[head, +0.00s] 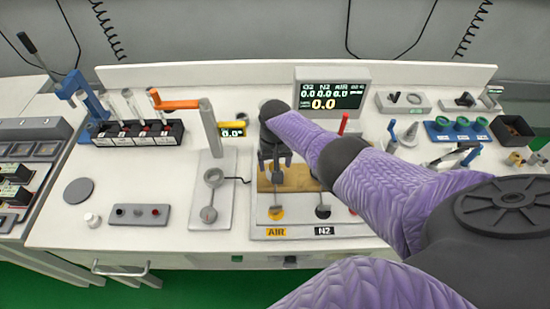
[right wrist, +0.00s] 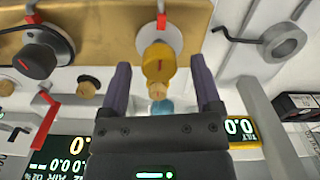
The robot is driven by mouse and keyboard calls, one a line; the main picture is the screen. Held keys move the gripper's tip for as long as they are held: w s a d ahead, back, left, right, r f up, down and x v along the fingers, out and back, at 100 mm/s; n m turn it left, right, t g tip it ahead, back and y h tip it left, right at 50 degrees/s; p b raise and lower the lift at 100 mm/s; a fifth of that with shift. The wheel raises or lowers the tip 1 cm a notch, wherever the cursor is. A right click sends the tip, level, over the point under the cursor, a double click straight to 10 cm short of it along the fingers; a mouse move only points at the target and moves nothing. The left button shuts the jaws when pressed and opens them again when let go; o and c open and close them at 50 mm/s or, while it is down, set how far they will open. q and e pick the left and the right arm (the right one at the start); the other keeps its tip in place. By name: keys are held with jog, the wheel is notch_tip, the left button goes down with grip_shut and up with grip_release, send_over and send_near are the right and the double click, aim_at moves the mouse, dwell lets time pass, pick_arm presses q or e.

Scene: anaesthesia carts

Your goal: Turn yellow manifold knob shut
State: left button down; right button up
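The yellow manifold knob (right wrist: 158,66) shows in the right wrist view, in front of a pale round disc with a red mark on the brass manifold (right wrist: 100,32). In the head view the yellow knob (head: 276,212) is partly visible above the AIR label (head: 276,232). My right gripper (right wrist: 160,72) is open, with one finger on each side of the knob and gaps visible. In the head view my right gripper (head: 275,179) points down over the manifold and hides part of it. My left gripper is not in view.
A black knob (head: 323,211) sits beside the yellow one, above the N2 label (head: 323,231). A display (head: 332,95) stands behind.

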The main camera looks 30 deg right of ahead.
jog(key=shift+r, duration=0.35)
notch_tip(320, 180, up, 9)
jog(key=p, duration=0.5)
jog(key=shift+p, duration=0.3)
